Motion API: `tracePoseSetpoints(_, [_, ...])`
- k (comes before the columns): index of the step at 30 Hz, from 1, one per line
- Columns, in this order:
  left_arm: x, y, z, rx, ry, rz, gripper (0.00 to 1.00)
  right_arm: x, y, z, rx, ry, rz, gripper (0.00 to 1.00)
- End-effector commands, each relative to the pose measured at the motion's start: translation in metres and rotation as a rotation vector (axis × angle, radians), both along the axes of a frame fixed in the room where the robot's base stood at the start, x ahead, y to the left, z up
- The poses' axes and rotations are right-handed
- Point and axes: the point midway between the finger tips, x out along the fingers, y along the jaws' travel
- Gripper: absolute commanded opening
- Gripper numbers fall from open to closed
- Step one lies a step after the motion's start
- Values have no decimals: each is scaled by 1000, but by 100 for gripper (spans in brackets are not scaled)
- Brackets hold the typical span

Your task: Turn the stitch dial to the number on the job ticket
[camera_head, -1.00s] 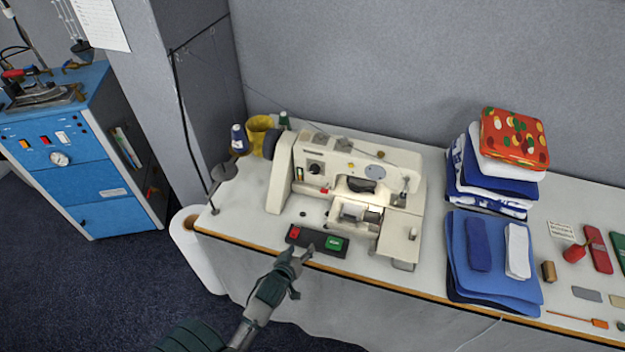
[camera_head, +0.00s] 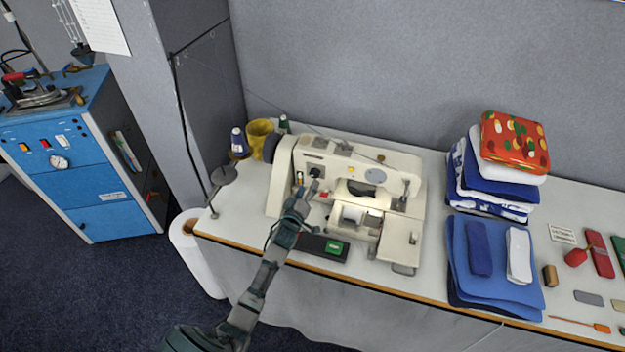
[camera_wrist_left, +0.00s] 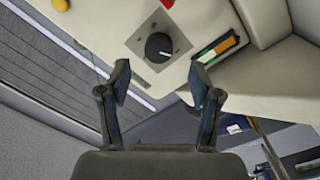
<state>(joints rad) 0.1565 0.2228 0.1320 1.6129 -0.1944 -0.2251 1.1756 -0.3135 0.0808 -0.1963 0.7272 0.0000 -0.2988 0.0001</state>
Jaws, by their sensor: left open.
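The white sewing machine (camera_head: 345,158) stands on the cloth table. Its stitch dial is a black round knob (camera_wrist_left: 158,46) on a grey square plate (camera_wrist_left: 150,60) in the left wrist view; it also shows small and dark in the head view (camera_head: 316,172). A light mark shows on the knob, but the numbers are too small to read. My left gripper (camera_head: 305,187) is in front of the machine's left part, near the dial. In the wrist view its open fingers (camera_wrist_left: 160,78) are apart and empty, with the dial ahead between them. A small printed card (camera_head: 562,233) lies on the right; its text is unreadable.
Folded cloth stacks (camera_head: 495,180) stand to the right.

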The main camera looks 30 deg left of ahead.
Motion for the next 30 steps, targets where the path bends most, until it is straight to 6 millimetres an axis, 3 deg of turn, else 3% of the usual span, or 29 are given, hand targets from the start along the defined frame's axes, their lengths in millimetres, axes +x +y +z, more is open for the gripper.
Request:
tracePoseSetpoints(3, [23,5,0,1,0,1,64,7,1,0,1,-5,0,0])
tracePoseSetpoints(7, [39,8,0,1,0,0,64,11,1,0,0,-4,-1,0])
tracePoseSetpoints(19, [48,10,0,1,0,0,64,3,-3,1,-6,8,-1,0])
tracePoseSetpoints(20, [48,10,0,1,0,0,61,3,-3,1,-6,8,-1,0])
tracePoseSetpoints(27, [48,10,-1,1,2,0,4,8,-3,2,-5,-1,-1,0])
tracePoseSetpoints(30, [48,10,-1,1,2,1,4,10,-2,2,-4,-4,-1,0])
